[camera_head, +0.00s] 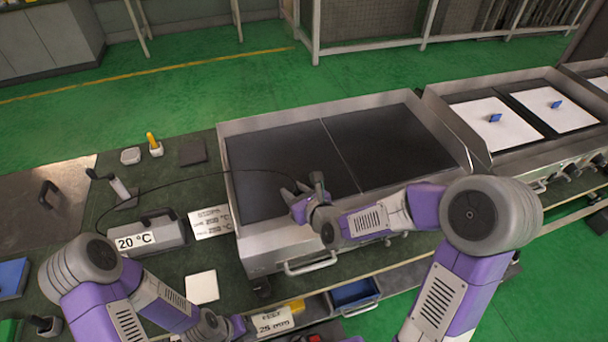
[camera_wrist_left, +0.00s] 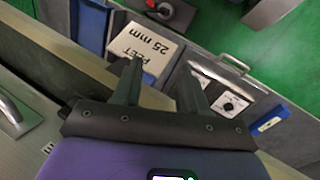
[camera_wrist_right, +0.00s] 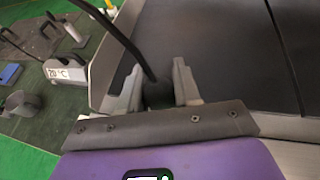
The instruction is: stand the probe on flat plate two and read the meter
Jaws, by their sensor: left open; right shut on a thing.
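The griddle has two dark flat plates side by side, a left plate (camera_head: 262,160) and a right plate (camera_head: 390,145); no number shows on either. My right gripper (camera_head: 308,190) is shut on the black probe (camera_wrist_right: 158,94), over the front of the left plate. The probe's lower end is hidden, so I cannot tell if it touches the plate. A thin cable runs from it to the meter (camera_head: 152,236), which reads 20 °C and also shows in the right wrist view (camera_wrist_right: 66,70). My left gripper (camera_head: 238,326) is open and empty near the bench's front edge, above a lower shelf.
A printed card (camera_head: 211,222) lies beside the meter and a white square (camera_head: 202,287) in front of it. A card marked 25 mm (camera_head: 273,321) and a blue bin (camera_head: 355,293) sit low in front. A second griddle with white plates (camera_head: 495,124) stands at right.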

